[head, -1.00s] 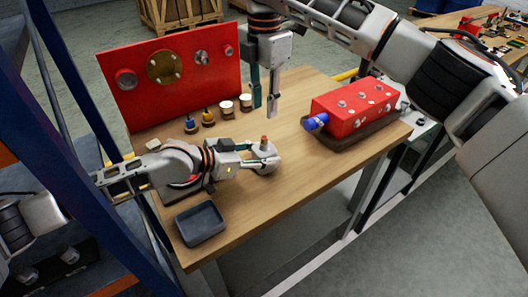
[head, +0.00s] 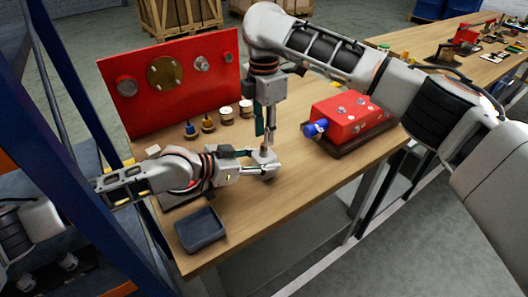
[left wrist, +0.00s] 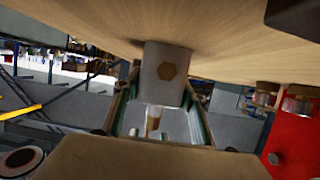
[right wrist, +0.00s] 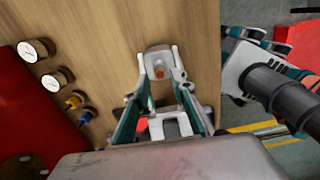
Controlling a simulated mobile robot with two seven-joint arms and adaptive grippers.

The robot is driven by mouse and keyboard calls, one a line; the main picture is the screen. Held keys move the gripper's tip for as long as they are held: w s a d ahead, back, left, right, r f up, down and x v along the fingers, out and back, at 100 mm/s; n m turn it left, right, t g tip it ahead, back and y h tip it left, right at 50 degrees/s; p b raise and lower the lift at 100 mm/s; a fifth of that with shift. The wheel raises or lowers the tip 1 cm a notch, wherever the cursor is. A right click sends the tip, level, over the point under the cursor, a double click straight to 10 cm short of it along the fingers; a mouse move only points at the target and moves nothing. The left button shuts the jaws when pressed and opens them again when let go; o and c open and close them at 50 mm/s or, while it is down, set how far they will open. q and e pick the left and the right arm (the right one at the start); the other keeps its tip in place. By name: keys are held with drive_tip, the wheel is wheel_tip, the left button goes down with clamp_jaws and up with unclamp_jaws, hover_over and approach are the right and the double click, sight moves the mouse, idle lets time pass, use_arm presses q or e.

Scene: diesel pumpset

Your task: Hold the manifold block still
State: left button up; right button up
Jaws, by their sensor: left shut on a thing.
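The manifold block, a small pale grey block (left wrist: 163,85) with a brass-coloured hex feature on the face in the left wrist view, sits between the fingers of my left gripper (head: 262,170). My left gripper is shut on it, low over the table. In the right wrist view the block (right wrist: 158,55) shows a small orange-red piece (right wrist: 158,72) on top. My right gripper (head: 264,128) points down from above, close over the block. Its fingers are apart around the orange-red piece (right wrist: 159,80), with gaps visible. Contact there cannot be told.
A red panel (head: 215,78) with round fittings stands at the back left. Several small fittings (head: 208,122) line its front. A red ported block (head: 345,118) with a blue connector sits to the right. An empty dark tray (head: 201,229) lies front left. The table front is clear.

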sight(264, 148)
drive_tip(key=shift+f, duration=1.5)
clamp_jaws()
